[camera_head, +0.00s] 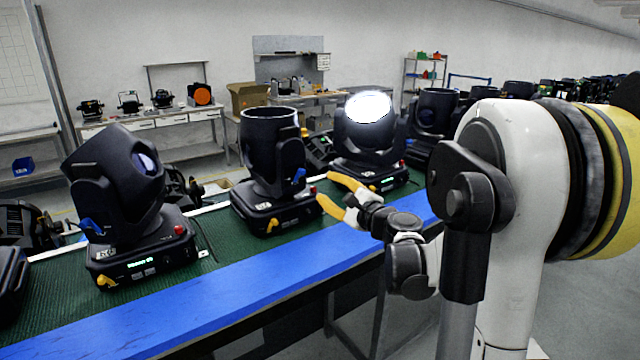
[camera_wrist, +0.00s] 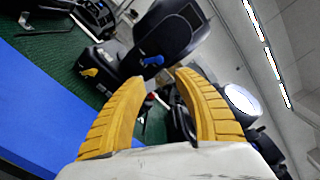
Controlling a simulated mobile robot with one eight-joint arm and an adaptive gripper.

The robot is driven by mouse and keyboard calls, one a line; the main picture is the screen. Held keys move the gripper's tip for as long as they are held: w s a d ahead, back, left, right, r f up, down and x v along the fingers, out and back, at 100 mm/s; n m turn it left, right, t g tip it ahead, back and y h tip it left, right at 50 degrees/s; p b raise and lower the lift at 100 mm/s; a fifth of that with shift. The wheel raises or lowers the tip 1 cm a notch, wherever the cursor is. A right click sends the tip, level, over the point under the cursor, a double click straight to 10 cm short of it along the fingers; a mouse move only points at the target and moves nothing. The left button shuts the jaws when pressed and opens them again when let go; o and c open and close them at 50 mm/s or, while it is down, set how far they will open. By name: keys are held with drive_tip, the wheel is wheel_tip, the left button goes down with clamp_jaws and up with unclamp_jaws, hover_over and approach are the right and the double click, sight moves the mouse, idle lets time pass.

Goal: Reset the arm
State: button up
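My gripper (camera_head: 325,190) has two yellow fingers spread apart with nothing between them. It hangs above the blue front edge of the conveyor, in front of the gap between two moving-head lights. The middle light (camera_head: 270,165) stands with its head pointing up, left of my gripper. The light with a lit white lens (camera_head: 370,140) stands just behind and right of it. In the wrist view my gripper (camera_wrist: 160,80) is open, and the middle light (camera_wrist: 165,35) shows tilted beyond the fingertips. I see no contact with either light.
A tilted-head light (camera_head: 120,195) stands at the left on the green belt (camera_head: 60,320). The blue edge (camera_head: 240,300) runs along the belt's front. More lights continue at the right behind my arm. Workbenches (camera_head: 160,120) and a cardboard box (camera_head: 247,96) are at the back.

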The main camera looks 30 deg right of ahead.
drive_tip(key=shift+s+a, duration=0.1)
idle(0.5)
drive_tip(key=s+a+f+n+g+y, duration=0.1)
drive_tip(key=s+a+n+g+y, duration=0.2)
drive_tip(key=a+n, duration=0.5)
drive_tip(key=s+a+f+n+g, duration=0.25)
drive_tip(key=s+a+n, duration=0.2)
drive_tip(key=a, duration=0.85)
drive_tip(key=s+a+f+n+g+h, duration=0.1)
drive_tip(key=s+a+f+n+g, duration=0.1)
drive_tip(key=s+n, duration=0.3)
drive_tip(key=s+a+f+n+g+h, duration=0.2)
drive_tip(key=s+f+n, duration=0.3)
drive_tip(key=s, duration=0.9)
drive_tip(key=shift+s+n+g+h, duration=0.2)
drive_tip(key=shift+n+g+h, duration=0.1)
drive_tip(key=shift+n+g, duration=0.35)
drive_tip(key=shift+a, duration=0.1)
